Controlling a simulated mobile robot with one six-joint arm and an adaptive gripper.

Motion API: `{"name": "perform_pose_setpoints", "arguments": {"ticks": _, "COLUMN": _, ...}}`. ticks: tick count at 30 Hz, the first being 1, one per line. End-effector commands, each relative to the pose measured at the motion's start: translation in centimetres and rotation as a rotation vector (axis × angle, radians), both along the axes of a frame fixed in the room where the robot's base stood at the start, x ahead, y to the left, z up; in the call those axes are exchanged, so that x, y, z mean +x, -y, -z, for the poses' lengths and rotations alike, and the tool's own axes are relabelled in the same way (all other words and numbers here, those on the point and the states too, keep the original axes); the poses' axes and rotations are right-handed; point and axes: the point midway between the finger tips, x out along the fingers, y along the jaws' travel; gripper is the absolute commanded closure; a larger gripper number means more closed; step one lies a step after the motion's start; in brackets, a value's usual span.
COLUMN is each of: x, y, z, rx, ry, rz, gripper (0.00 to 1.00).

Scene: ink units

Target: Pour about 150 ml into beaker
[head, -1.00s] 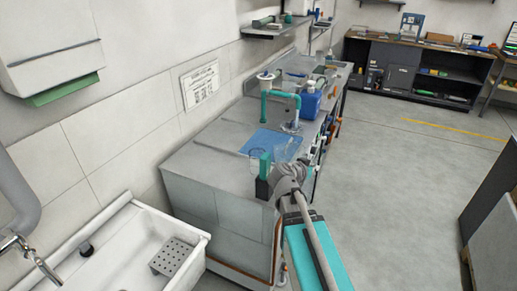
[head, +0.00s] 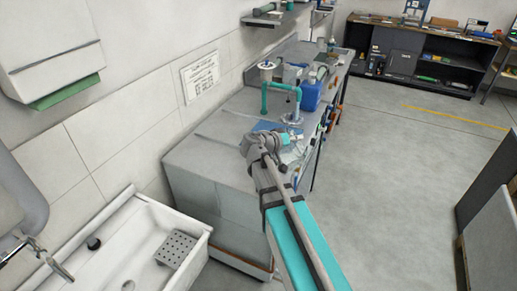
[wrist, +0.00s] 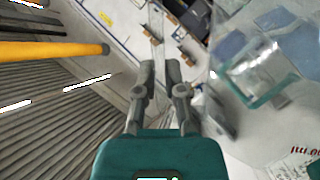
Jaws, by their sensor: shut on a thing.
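My gripper (wrist: 160,72) shows in the wrist view with its two fingers close together. They are shut on a thin clear part, which seems to belong to a large clear vessel (wrist: 222,112) at the right. A glassy, square-looking shape (wrist: 262,76) with a greenish edge shows there, perhaps the beaker or the vessel's own base; I cannot tell which. In the head view my gripper (head: 290,139) is over the near end of the bench, by the blue mat. A clear thing (head: 291,156) shows just below it. No liquid level is readable.
The grey bench (head: 215,145) holds a teal-armed stand (head: 280,87) and a blue canister (head: 312,92) behind the gripper. A white sink (head: 130,235) is at the lower left. Open floor (head: 400,160) lies to the right.

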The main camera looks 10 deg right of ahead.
Motion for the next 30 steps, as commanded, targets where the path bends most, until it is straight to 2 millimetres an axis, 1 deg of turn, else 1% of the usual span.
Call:
{"name": "perform_pose_setpoints", "arguments": {"ticks": 2, "x": 0.4, "y": -0.3, "z": -0.2, "rx": -0.034, "ry": -0.038, "rz": 0.000, "gripper": 1.00}}
{"name": "perform_pose_setpoints", "arguments": {"ticks": 7, "x": 0.7, "y": -0.7, "z": -0.7, "rx": -0.095, "ry": -0.111, "rz": 0.003, "gripper": 1.00}}
{"name": "perform_pose_setpoints", "arguments": {"ticks": 9, "x": 0.8, "y": -0.9, "z": -1.3, "rx": -0.113, "ry": -0.133, "rz": 0.003, "gripper": 1.00}}
{"name": "perform_pose_setpoints", "arguments": {"ticks": 12, "x": 1.0, "y": -1.2, "z": -1.7, "rx": -0.135, "ry": -0.158, "rz": 0.004, "gripper": 1.00}}
{"name": "perform_pose_setpoints", "arguments": {"ticks": 30, "x": 1.5, "y": -1.9, "z": -2.8, "rx": -0.203, "ry": -0.241, "rz": 0.006, "gripper": 1.00}}
